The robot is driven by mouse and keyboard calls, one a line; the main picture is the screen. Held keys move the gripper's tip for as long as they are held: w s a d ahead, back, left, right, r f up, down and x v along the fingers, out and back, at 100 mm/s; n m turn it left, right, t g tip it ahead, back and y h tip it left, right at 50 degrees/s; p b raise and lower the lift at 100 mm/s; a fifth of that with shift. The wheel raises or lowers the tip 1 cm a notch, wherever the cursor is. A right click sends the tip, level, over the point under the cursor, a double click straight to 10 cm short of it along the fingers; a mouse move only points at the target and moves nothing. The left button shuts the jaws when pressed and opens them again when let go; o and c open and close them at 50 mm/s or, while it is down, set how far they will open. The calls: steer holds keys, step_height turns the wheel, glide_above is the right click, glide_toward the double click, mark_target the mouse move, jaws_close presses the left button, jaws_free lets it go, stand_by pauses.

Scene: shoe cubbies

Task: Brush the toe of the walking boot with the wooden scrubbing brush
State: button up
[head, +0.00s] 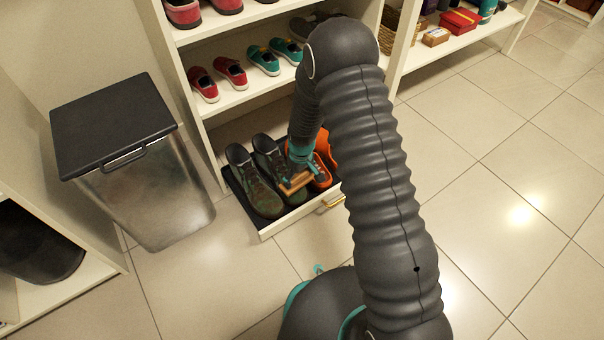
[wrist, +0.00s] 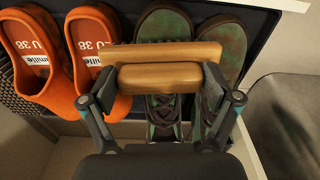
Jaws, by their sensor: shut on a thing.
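My gripper (head: 300,170) is shut on the wooden scrubbing brush (head: 296,184), low over the open drawer. In the wrist view, my gripper (wrist: 158,80) has one finger at each end of the brush (wrist: 158,78). A pair of dark green-brown laced walking boots (head: 253,184) lies in the drawer, and it also shows in the wrist view (wrist: 164,25). The brush lies across the front of the boot nearer the clogs and hides part of it. That boot's toe shows beyond the brush.
Orange clogs (wrist: 92,38) sit beside the boots in the drawer, also in the head view (head: 322,172). The drawer front (head: 285,224) has a brass handle (head: 333,202). A shelf with red shoes (head: 231,72) and teal shoes (head: 263,60) stands above. A metal bin (head: 150,195) stands left. Tiled floor is free at right.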

steer(key=shift+s+a+f, duration=0.1)
steer(key=shift+s+a, duration=0.8)
steer(key=shift+a, duration=0.15)
steer(key=shift+w+d+b, duration=0.6)
steer(key=shift+w+d, duration=1)
steer(key=shift+d, duration=0.25)
steer(key=shift+s+a, duration=0.8)
steer(key=shift+a, duration=0.15)
steer(key=shift+s+a, duration=0.75)
steer(key=shift+a, duration=0.15)
steer(key=shift+w+d+b, duration=0.6)
steer(key=shift+w+d, duration=0.95)
steer(key=shift+d, duration=0.3)
steer(key=shift+s+a, duration=0.8)
steer(key=shift+a, duration=0.15)
steer(key=shift+s+a, duration=0.75)
steer(key=shift+a, duration=0.15)
steer(key=shift+w+d, duration=0.75)
steer(key=shift+d, duration=0.2)
steer(key=shift+w+d, duration=0.75)
steer(key=shift+d, duration=0.15)
steer(key=shift+s+a, duration=0.75)
steer(key=shift+a, duration=0.2)
steer(key=shift+s+a+f, duration=0.1)
steer(key=shift+s+a, duration=0.65)
steer(key=shift+a, duration=0.15)
steer(key=shift+w+d, duration=0.75)
steer(key=shift+d, duration=0.2)
